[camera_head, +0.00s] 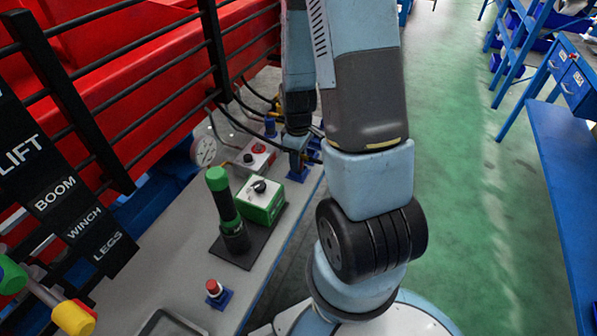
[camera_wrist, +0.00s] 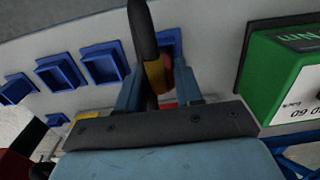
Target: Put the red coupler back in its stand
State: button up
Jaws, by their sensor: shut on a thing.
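In the wrist view, my gripper (camera_wrist: 157,85) is shut on the red coupler (camera_wrist: 168,73), between its two blue fingers. Its red part shows beside a yellow-orange band and a dark curved hose (camera_wrist: 141,32) that rises in front of the camera. The hose hides much of the coupler. A blue stand (camera_wrist: 173,38) lies just beyond the fingertips; I cannot tell whether the coupler touches it. In the head view, my gripper (camera_head: 296,148) is over the far right of the grey bench, largely covered by my arm, with a blue stand (camera_head: 297,174) below it.
Several blue stands (camera_wrist: 104,63) line the bench left of my gripper in the wrist view. A green box (camera_head: 262,202) and a green-handled tool (camera_head: 226,212) stand nearer. A red-topped piece (camera_head: 213,287) sits at the front. Black hoses and a red railing-side machine (camera_head: 120,80) border the bench.

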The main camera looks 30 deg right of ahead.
jog(key=shift+f, duration=0.2)
jog(key=o, duration=1.2)
jog(key=shift+r, duration=0.1)
jog(key=shift+r, duration=2.45)
jog(key=shift+r, duration=0.1)
notch_tip(320, 180, up, 14)
jog(key=s+a+r+m+t, duration=0.2)
jog(key=s+a+r+m, duration=0.1)
jog(key=s+r, duration=0.4)
jog(key=s+a+r+m+t, duration=0.3)
jog(key=s+r, duration=0.3)
jog(key=r, duration=0.4)
jog(key=shift+s+a+r+m+t, duration=0.2)
jog(key=shift+s+r+m+t, duration=0.15)
jog(key=shift+m, duration=0.45)
